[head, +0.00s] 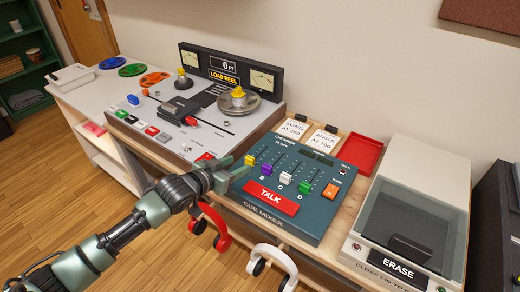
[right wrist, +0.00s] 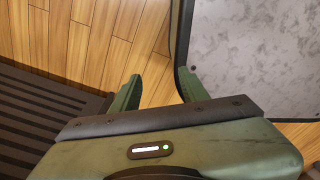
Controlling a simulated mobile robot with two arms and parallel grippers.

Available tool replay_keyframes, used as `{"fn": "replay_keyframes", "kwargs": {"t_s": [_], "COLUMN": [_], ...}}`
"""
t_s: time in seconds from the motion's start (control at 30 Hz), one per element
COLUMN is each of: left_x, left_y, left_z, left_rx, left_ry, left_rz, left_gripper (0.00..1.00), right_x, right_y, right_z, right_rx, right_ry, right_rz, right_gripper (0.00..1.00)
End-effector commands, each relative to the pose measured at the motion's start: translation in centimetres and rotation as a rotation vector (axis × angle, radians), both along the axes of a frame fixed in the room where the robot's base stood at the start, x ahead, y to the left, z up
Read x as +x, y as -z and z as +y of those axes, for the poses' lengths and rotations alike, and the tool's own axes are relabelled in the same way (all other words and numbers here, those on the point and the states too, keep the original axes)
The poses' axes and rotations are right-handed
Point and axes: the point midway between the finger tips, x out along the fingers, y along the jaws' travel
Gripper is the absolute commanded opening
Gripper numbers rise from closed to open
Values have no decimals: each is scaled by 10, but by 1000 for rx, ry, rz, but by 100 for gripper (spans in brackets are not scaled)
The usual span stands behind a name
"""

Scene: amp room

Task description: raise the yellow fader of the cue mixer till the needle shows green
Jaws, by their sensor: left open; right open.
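The cue mixer (head: 325,207) is a blue-grey sloped panel on the bench, with a red TALK button (head: 270,196). Its yellow fader (head: 250,160) is the leftmost cap, at the upper left of the panel. Purple, white and green caps stand to its right. My left gripper (head: 238,168) is open, its fingers just left of and below the yellow cap; I cannot tell whether they touch it. A dark strip (head: 318,157) lies at the panel's top; no needle is readable there. My right gripper (right wrist: 158,90) is open and empty in the right wrist view.
A tape machine (head: 150,127) with two needle meters stands at left. Two note cards and a red tray (head: 360,153) lie behind the mixer. The ERASE box (head: 410,215) is at right. Red and white headphones hang at the bench front. Wood floor lies below my right gripper.

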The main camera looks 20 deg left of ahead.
Motion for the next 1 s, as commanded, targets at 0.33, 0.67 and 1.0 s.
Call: {"fn": "replay_keyframes", "kwargs": {"t_s": [0.33, 0.67, 1.0], "left_x": [34, 66, 68], "left_y": [15, 30, 31], "left_z": [-12, -24, -25], "left_rx": [-3, 0, 0], "left_ry": [-2, -1, 0], "left_rz": [0, 1, 0], "left_gripper": [49, 49, 35], "right_x": [-17, -17, -10], "right_y": [2, 4, 3], "right_z": [4, 14, 8], "right_rx": [5, 15, 9], "right_ry": [0, -1, -2], "right_rz": [21, 24, 12], "right_gripper": [45, 45, 45]}}
